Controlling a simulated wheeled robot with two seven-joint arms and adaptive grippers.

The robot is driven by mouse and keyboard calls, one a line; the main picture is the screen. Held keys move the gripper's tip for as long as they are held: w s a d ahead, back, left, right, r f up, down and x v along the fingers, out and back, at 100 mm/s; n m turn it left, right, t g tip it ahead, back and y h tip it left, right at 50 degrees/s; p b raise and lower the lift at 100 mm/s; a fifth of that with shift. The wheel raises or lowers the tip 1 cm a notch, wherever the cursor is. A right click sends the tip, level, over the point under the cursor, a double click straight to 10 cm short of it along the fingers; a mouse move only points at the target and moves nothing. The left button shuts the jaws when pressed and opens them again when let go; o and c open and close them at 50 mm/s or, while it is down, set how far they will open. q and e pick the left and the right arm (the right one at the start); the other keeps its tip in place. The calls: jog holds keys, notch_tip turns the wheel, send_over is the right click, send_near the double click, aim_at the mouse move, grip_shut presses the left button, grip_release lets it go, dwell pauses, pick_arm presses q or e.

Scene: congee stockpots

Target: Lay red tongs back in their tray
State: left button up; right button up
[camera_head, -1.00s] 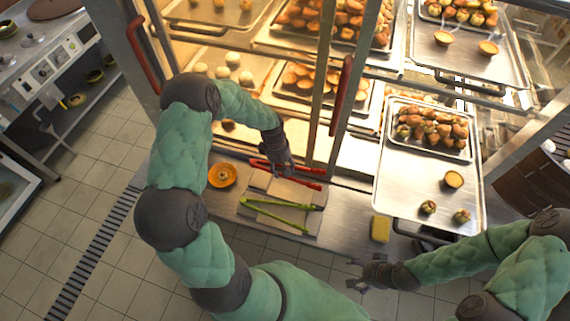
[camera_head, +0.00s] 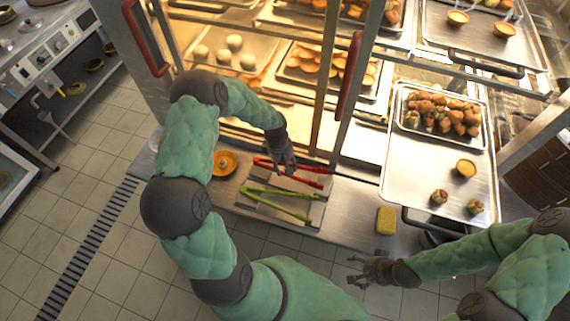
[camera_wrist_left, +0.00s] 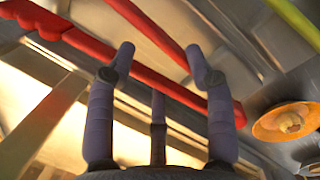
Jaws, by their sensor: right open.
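The red tongs (camera_head: 310,180) are at the back part of a flat metal tray (camera_head: 262,208) on the counter. Green tongs (camera_head: 275,192) lie open in the front part of this tray. My left gripper (camera_head: 285,167) is at the red tongs. I cannot tell whether the red tongs touch the tray. My right gripper (camera_head: 357,270) is open and empty in front of the counter.
An orange bowl (camera_head: 224,163) stands left of the tray; it also shows in the left wrist view (camera_wrist_left: 287,121). A yellow sponge (camera_head: 385,221) lies to the right. A glass-doored food cabinet with red handles (camera_head: 349,75) rises behind. A pastry tray (camera_head: 400,190) juts out at right.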

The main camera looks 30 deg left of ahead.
pick_arm(q)
jog(key=shift+f+b, duration=0.3)
jog(key=shift+f, duration=0.25)
jog(key=o, duration=0.6)
jog(key=shift+o, duration=0.2)
notch_tip(320, 180, up, 12)
jog(key=a, duration=0.1)
jog(key=shift+s+a, duration=0.2)
jog(key=shift+a, duration=0.2)
